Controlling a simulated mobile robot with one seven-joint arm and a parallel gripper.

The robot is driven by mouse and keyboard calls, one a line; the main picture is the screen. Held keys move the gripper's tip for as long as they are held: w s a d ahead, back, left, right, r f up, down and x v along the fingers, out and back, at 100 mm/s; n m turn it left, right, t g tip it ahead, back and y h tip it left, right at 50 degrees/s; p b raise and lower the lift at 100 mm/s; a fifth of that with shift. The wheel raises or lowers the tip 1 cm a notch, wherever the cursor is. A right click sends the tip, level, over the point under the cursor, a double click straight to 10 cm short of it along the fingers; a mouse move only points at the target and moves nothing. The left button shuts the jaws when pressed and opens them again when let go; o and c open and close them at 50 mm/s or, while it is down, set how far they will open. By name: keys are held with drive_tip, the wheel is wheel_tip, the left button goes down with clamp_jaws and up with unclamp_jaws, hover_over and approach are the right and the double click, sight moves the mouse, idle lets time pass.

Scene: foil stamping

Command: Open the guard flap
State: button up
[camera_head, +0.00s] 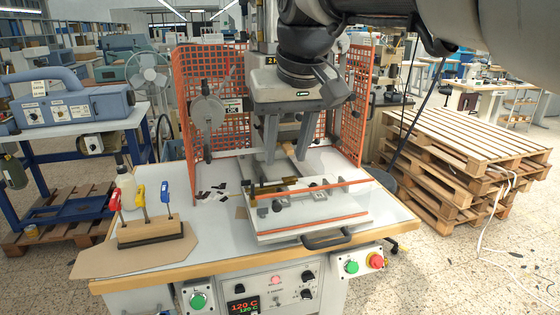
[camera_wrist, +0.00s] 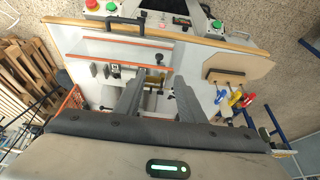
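What looks like the guard flap is a clear panel with orange-red edge strips (camera_head: 312,226) at the front of the press, between two orange mesh side guards. An orange strip of it also shows in the wrist view (camera_wrist: 120,40). A black bar handle (camera_head: 327,239) is at the panel's front lower edge. My gripper (camera_head: 284,158) points down above and behind the panel, between the mesh guards. Its two fingers are apart with nothing between them, as the wrist view (camera_wrist: 155,92) also shows. I cannot tell whether the panel is fully down.
Orange mesh guards (camera_head: 214,105) flank the work area closely. A wooden block with red, yellow and blue-handled tools (camera_head: 150,232) stands at the table's left. Buttons and a temperature display (camera_head: 244,306) are on the front. Stacked pallets (camera_head: 462,150) stand at right.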

sight(277, 205)
drive_tip(key=b+x, duration=0.2)
drive_tip(key=x, duration=1.4)
drive_tip(key=shift+w+f, duration=0.2)
drive_tip(key=shift+f, duration=0.05)
drive_tip(key=shift+c, duration=0.2)
clamp_jaws()
